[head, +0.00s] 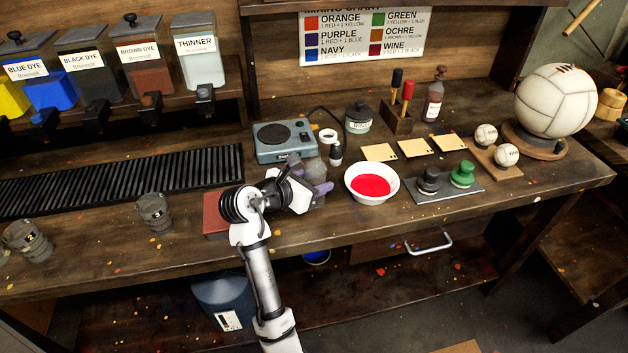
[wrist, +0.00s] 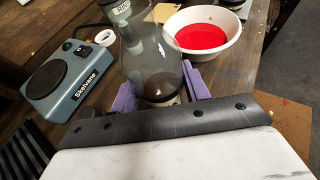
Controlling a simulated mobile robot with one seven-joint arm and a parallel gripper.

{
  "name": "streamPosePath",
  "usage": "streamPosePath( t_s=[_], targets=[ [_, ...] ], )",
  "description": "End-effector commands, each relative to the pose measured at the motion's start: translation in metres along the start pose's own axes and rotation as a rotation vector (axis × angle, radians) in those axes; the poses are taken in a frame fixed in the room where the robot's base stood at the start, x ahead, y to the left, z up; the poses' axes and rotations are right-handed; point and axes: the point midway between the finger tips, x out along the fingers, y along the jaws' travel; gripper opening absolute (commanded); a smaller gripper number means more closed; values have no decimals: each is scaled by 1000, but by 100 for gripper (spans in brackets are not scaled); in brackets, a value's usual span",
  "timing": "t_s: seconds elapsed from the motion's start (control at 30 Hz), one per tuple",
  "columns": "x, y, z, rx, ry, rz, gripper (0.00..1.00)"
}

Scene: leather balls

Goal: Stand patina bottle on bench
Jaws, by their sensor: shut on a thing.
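The patina bottle (wrist: 152,62), a clear grey bottle with a dark bottom and no readable label, is between the purple fingers of my gripper (wrist: 160,97) in the wrist view. My gripper is shut on it.
A white bowl of red dye (head: 371,184) stands close on the right. A reddish block (head: 214,213) lies left. The bench front below the bowl is clear.

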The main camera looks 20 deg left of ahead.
Motion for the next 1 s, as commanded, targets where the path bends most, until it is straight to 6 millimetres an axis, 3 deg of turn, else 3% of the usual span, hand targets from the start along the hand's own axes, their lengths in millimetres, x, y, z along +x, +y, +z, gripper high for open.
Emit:
streamPosePath(
  t_s=[0.13, 0.17, 0.3, 0.67, 0.77, 1.0],
  targets=[
    [1, 0, -1, -2, 0, -1, 19],
    [1, 0, -2, -2, 0, -1, 49],
    [1, 0, -2, -1, 0, -1, 67],
    [0, 0, 0, 2, 0, 1, 68],
    [-13, 1, 0, 0, -1, 3, 68],
    [-64, 1, -1, 1, 0, 5, 68]
  ],
)
